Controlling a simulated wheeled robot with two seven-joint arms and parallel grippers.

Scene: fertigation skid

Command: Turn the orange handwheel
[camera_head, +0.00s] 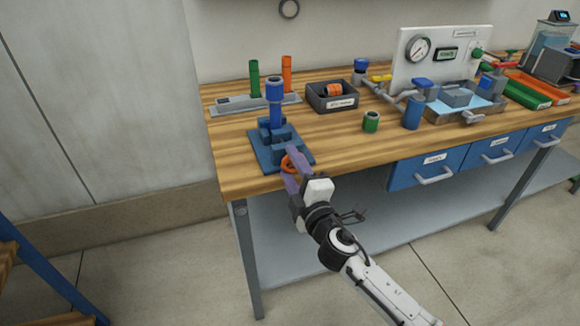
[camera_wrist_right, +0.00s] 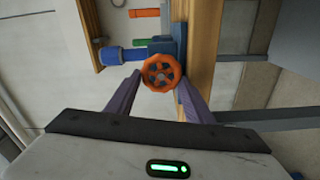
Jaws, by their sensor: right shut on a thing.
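The orange handwheel (camera_head: 287,165) faces the front of the bench on a blue valve stand (camera_head: 278,148). In the right wrist view the round spoked handwheel (camera_wrist_right: 162,73) sits between my two purple fingers. My right gripper (camera_head: 295,163) reaches up to it from the front and is shut on its rim; in the head view the fingers hide part of the wheel. The right gripper (camera_wrist_right: 157,82) shows one finger at each side of the wheel in the wrist view. The blue valve stand (camera_wrist_right: 170,45) is behind the wheel. My left gripper is not in view.
The stand is near the left front edge of the wooden bench (camera_head: 345,150). A green cylinder (camera_head: 254,78) and an orange cylinder (camera_head: 287,73) stand behind it. A dark bin (camera_head: 331,103) and a small green cylinder (camera_head: 371,122) are to the right. Blue drawers (camera_head: 430,167) hang below.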

